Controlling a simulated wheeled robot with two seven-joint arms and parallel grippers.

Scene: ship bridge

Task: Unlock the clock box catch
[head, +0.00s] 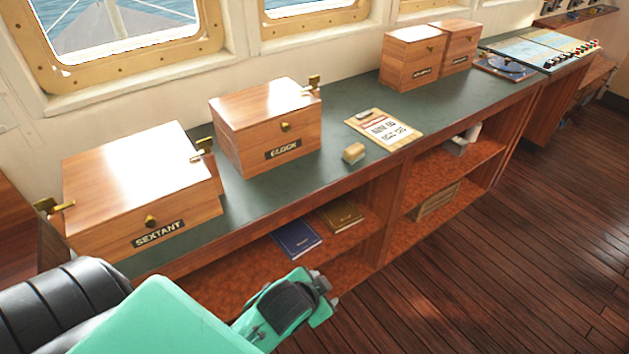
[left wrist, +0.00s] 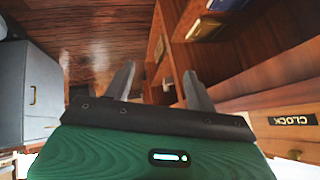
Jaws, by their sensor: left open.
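The wooden clock box (head: 238,136) stands closed on the green counter. Its front carries a CLOCK label (head: 283,150) and a round brass knob (head: 285,126). A brass catch (head: 314,81) sits at the top right edge of its lid. In the left wrist view the box's label (left wrist: 292,120) shows at the right edge; the side catch is not clear there. My left gripper (head: 329,288) is in front of the lower shelves, below and apart from the box. In the left wrist view its two fingers (left wrist: 158,82) are spread and empty. My right gripper is not in view.
The sextant box (head: 120,185), with brass catches, stands left of the clock box. Books (head: 297,239) lie on the shelf below. The counter's front edge (head: 330,195) lies between my gripper and the box.

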